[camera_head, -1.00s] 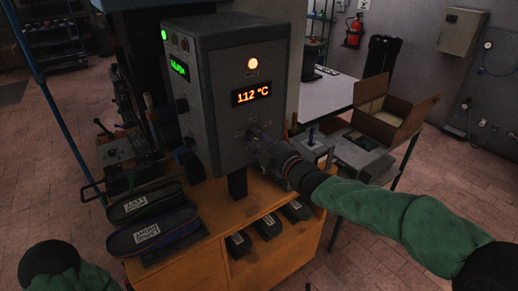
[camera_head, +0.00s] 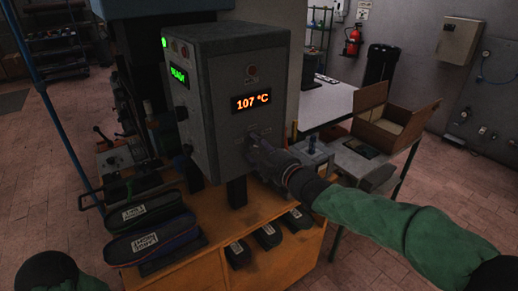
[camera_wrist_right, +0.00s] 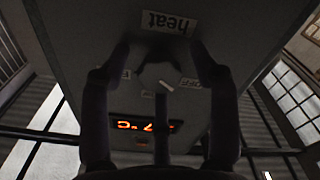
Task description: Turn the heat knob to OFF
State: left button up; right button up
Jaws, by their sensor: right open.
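The grey control box (camera_head: 235,95) stands on the wooden bench, its front display (camera_head: 251,101) reading 107 °C in orange. The round lamp (camera_head: 251,71) above it is dark red and unlit. In the head view my right gripper (camera_head: 254,147) is at the lower front of the box and hides the heat knob. In the right wrist view the picture is upside down: the "heat" label (camera_wrist_right: 168,22) is at the top and the knob's pale pointer (camera_wrist_right: 166,85) lies between my open fingers (camera_wrist_right: 162,72), slanting toward the right-hand label (camera_wrist_right: 189,82). Contact is unclear. My left gripper is out of view.
An open cardboard box (camera_head: 398,118) stands on the side table at right.

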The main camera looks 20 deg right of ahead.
jog(key=shift+s, duration=0.1)
jog(key=v, duration=1.1)
jog(key=shift+s+d, duration=0.15)
jog(key=shift+s, duration=0.25)
jog(key=w+a+f+m+g+h, duration=0.15)
jog(key=f+m+g, duration=0.25)
jog(key=f, duration=1.3)
jog(key=a+f+m+g+h, duration=0.1)
jog(key=a+f+m+g, duration=0.3)
jog(key=f, duration=1.2)
jog(key=s+a+f+m+g, duration=0.3)
jog(key=s+f+g, duration=0.1)
jog(key=s+f, duration=0.7)
jog(key=s+a+f+m+g, duration=0.3)
jog(key=s+f+m+g, duration=0.1)
jog(key=s+f, duration=0.7)
notch_tip(320, 180, down, 2)
jog(key=shift+f+g, duration=0.1)
jog(key=shift+g, duration=0.2)
